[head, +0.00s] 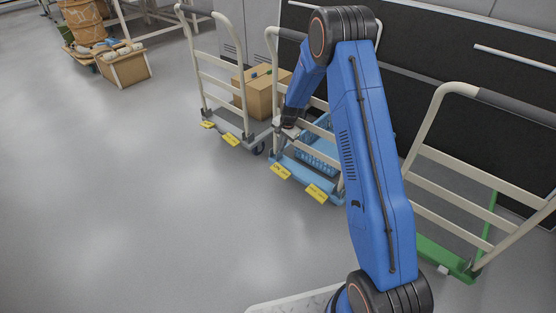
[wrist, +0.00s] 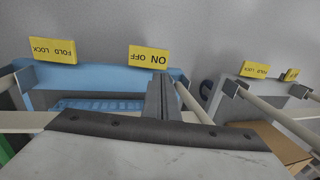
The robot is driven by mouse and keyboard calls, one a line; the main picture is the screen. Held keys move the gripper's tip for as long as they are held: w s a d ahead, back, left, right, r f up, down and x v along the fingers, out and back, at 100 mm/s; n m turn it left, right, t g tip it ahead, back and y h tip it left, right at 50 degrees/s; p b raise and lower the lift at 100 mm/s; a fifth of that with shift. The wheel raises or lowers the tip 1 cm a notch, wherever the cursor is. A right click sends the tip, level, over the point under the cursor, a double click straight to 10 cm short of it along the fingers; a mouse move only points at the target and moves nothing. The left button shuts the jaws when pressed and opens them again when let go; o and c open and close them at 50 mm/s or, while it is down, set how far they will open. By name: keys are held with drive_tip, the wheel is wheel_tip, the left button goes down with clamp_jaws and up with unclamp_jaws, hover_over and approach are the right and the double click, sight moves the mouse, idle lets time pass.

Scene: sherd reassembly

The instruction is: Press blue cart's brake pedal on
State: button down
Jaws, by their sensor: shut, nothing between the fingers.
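The blue cart (head: 322,153) stands right of centre in the head view, partly hidden behind my arm. Two yellow labels sit on its near edge: an ON/OFF label (head: 281,172) and a FOLD LOCK label (head: 317,192). In the wrist view the blue cart's edge (wrist: 105,78) shows, with the ON/OFF label (wrist: 149,59) and the FOLD LOCK label (wrist: 53,49) upside down. My gripper (wrist: 160,84) is shut and empty, its fingers just below the ON/OFF label in that picture.
A grey cart (head: 238,131) with a cardboard box (head: 262,96) stands left of the blue cart. A green cart (head: 446,258) stands to the right. The blue cart's pale handle frame rises close to my gripper. Grey floor (head: 150,200) in front is clear.

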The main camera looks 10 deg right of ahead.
sight(274, 165)
drive_tip(key=x, duration=1.3)
drive_tip(key=shift+f, duration=0.4)
drive_tip(key=shift+w+a+f, duration=0.7)
drive_tip(key=shift+w+f, duration=0.05)
drive_tip(key=shift+w, duration=0.2)
wheel_tip(274, 165, up, 14)
drive_tip(key=w+a, duration=0.2)
drive_tip(key=shift+w, duration=0.25)
